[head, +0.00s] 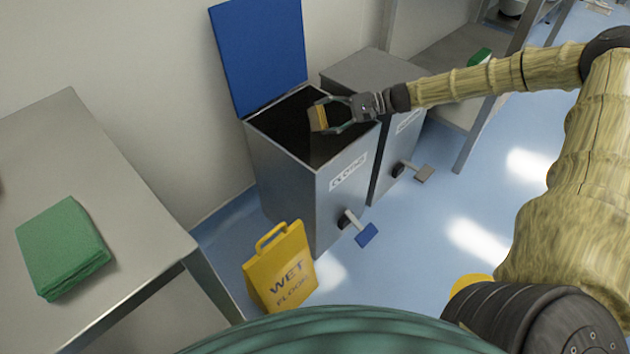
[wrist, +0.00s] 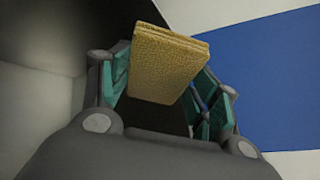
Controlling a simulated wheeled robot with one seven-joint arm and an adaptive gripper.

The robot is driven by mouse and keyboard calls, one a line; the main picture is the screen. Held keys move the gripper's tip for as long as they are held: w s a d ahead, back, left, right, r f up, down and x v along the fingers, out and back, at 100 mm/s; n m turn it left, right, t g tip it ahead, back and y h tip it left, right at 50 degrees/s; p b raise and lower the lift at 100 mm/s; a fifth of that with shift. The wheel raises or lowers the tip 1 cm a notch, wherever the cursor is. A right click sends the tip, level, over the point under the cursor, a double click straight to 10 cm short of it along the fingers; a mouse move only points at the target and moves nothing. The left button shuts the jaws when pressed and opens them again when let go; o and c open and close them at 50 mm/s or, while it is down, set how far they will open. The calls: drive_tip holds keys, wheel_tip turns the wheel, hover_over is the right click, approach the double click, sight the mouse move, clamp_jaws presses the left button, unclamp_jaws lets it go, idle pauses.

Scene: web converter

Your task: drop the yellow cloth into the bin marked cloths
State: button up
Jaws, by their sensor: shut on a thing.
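The yellow cloth (head: 319,117) is a small folded pad, held by my gripper (head: 334,115) over the open top of a grey bin. In the wrist view the yellow cloth (wrist: 168,62) sits between the teal fingers of my gripper (wrist: 160,85). The bin (head: 318,187) has its blue lid (head: 260,52) raised and a white label (head: 348,171) that seems to read "cloths". Its dark inside shows below the cloth. The cloth is clear of the rim in the head view.
A second grey bin (head: 385,160), closed, stands right behind the open one. A yellow wet floor sign (head: 280,270) stands in front. A steel table (head: 100,135) at left holds a folded green cloth (head: 62,248). A blue pedal (head: 366,235) juts from the open bin.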

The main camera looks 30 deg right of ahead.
drive_tip(key=shift+f, duration=0.15)
drive_tip(key=o, duration=1)
drive_tip(key=shift+r, duration=5)
